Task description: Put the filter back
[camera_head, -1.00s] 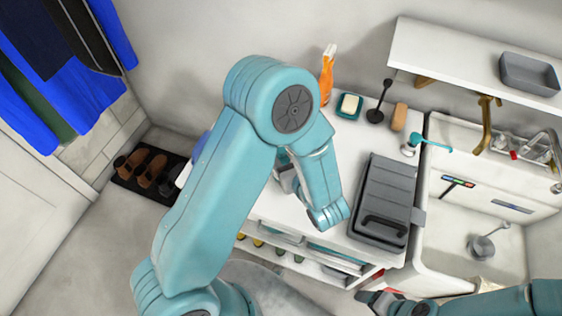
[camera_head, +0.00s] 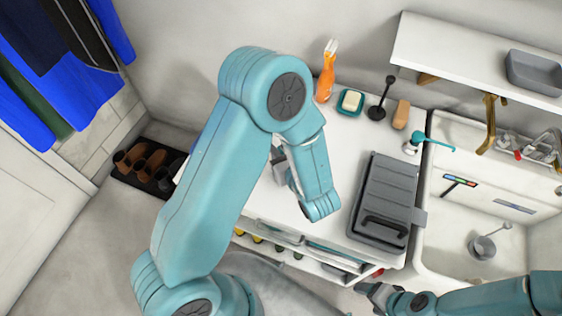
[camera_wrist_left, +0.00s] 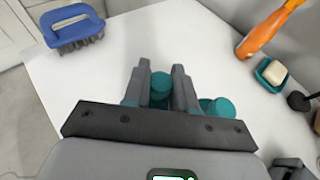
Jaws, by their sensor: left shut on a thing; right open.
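My left gripper (camera_wrist_left: 159,80) is shut on a teal cylindrical piece, possibly the filter (camera_wrist_left: 160,88), in the left wrist view. It is over the white counter top. More teal shows beside the right finger; I cannot tell if it is the same piece. In the head view my left arm hides the held piece and the fingertips. A dark grey case (camera_head: 386,190) with a handle lies on the counter, right of my left arm. My right gripper (camera_head: 368,290) is open and empty at the bottom, near the counter's front edge.
A blue brush (camera_wrist_left: 72,26) stands at the counter's left side. An orange bottle (camera_head: 326,80), a soap dish (camera_head: 351,103), a black stand (camera_head: 377,112) and a tan block (camera_head: 401,114) line the back. A sink (camera_head: 470,265) is right. The middle counter is mostly clear.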

